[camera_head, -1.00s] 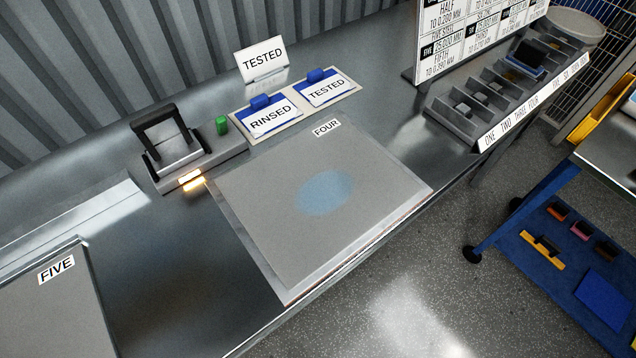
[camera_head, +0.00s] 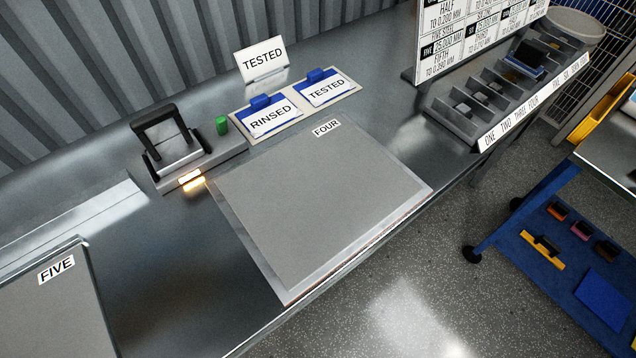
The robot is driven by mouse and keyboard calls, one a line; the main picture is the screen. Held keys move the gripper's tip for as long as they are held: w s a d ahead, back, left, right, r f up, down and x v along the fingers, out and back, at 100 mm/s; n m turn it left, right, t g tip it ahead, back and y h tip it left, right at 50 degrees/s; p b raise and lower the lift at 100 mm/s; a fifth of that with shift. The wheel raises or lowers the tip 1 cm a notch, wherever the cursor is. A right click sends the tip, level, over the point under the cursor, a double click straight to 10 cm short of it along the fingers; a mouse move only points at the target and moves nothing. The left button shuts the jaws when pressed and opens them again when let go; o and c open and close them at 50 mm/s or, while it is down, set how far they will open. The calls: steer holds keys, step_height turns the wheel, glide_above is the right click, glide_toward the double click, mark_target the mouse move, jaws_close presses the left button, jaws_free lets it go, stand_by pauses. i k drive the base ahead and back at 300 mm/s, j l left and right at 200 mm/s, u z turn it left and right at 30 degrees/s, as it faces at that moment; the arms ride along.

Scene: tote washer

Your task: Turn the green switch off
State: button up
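The green switch (camera_head: 221,125) is a small upright green knob on the right part of a low grey device (camera_head: 199,164) on the steel bench. An amber light (camera_head: 190,177) glows on the front of that device, with its reflection on the bench. A black handle frame (camera_head: 158,122) stands on the device's left part. Whether the switch is on or off cannot be told from its shape alone. My gripper does not show in the head view.
A grey plate (camera_head: 320,205) marked FOUR lies right of the device. Cards marked RINSED (camera_head: 271,118) and TESTED (camera_head: 325,90) lie behind it. A slotted rack (camera_head: 490,95) and blue cart (camera_head: 570,255) are at right. Bench between plates is clear.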

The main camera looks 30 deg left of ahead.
mark_target(221, 121)
steer(key=u, duration=1.3)
